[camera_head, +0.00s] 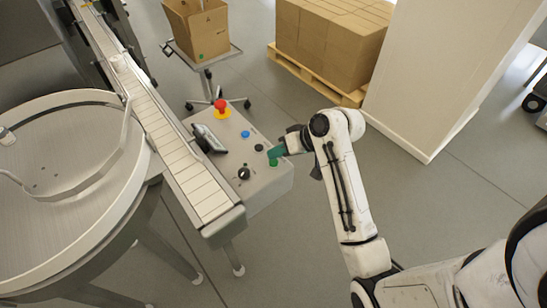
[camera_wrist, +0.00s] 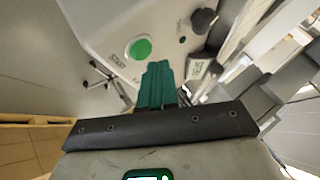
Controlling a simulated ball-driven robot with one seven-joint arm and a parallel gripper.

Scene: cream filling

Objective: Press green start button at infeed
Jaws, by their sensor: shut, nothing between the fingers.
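The green start button (camera_head: 273,162) sits on the grey control box (camera_head: 232,158) beside the conveyor, near the box's right edge. In the wrist view the round green button (camera_wrist: 139,49) shows clearly, with a START label beside it. My gripper (camera_head: 274,153) is at the box's right edge, its teal fingers close to the button and partly over it in the head view. In the wrist view the fingertips (camera_wrist: 158,66) are together and empty, just below and right of the button. Whether they touch the panel I cannot tell.
The panel also has a red emergency stop (camera_head: 221,108), a blue button (camera_head: 245,134) and a black knob (camera_head: 243,173). A dark device (camera_head: 208,138) is by the conveyor (camera_head: 165,135). A round table (camera_head: 65,270) stands left. A white pillar (camera_head: 430,75) stands behind my arm.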

